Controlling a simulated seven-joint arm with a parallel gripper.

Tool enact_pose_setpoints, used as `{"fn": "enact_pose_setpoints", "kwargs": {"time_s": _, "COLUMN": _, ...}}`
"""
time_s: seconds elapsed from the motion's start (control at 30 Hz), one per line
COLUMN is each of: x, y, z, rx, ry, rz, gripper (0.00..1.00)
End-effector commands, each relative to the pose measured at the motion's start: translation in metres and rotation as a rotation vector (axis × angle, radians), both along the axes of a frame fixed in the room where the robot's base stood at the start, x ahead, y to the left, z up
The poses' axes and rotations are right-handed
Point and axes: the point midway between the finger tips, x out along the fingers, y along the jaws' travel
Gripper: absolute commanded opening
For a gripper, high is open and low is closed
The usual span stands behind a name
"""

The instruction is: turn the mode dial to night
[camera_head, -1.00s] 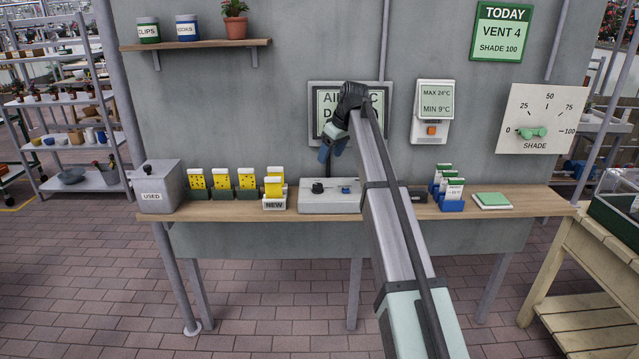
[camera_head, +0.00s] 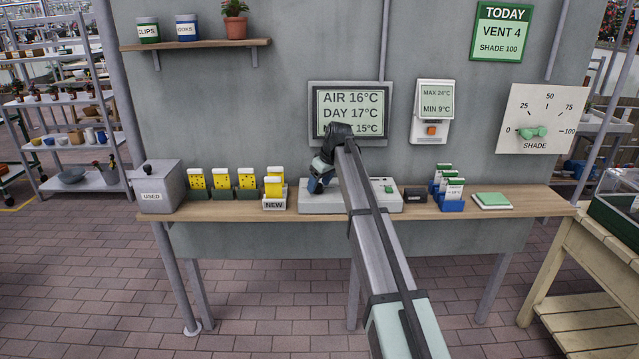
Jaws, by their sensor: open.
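The grey control box (camera_head: 372,204) sits on the wooden shelf under the wall display. My gripper (camera_head: 316,189) is over the left part of this box, pointing down, and covers the black knob there. Its fingers are small and dark, and whether they touch the knob cannot be told. The middle of the box is behind my arm, and a small green button (camera_head: 388,188) shows at its right. The wall display (camera_head: 350,98) reads AIR 16°C and DAY 17°C; its lowest line is partly covered by my wrist and ends in 15°C. No dial labels are readable.
Yellow cards in holders (camera_head: 222,182) and a white NEW box (camera_head: 274,201) stand left of the control box. A small dark block (camera_head: 415,195) and a blue card holder (camera_head: 452,205) stand right. A SHADE dial (camera_head: 533,132) is on the wall.

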Motion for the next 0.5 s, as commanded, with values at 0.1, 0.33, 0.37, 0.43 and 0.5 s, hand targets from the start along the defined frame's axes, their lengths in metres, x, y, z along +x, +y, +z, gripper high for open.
{"fn": "enact_pose_setpoints", "kwargs": {"time_s": 0.1, "x": 0.0005, "y": 0.0005, "z": -0.0015, "rx": 0.0, "ry": 0.0, "rz": 0.0, "gripper": 0.63}}
{"fn": "enact_pose_setpoints", "kwargs": {"time_s": 0.33, "x": 0.0005, "y": 0.0005, "z": -0.0014, "rx": 0.0, "ry": 0.0, "rz": 0.0, "gripper": 0.59}}
{"fn": "enact_pose_setpoints", "kwargs": {"time_s": 0.37, "x": 0.0004, "y": 0.0004, "z": -0.0015, "rx": 0.0, "ry": 0.0, "rz": 0.0, "gripper": 0.56}}
{"fn": "enact_pose_setpoints", "kwargs": {"time_s": 0.43, "x": 0.0004, "y": 0.0004, "z": -0.0015, "rx": 0.0, "ry": 0.0, "rz": 0.0, "gripper": 0.49}}
{"fn": "enact_pose_setpoints", "kwargs": {"time_s": 0.5, "x": 0.0004, "y": 0.0006, "z": -0.0014, "rx": 0.0, "ry": 0.0, "rz": 0.0, "gripper": 0.43}}
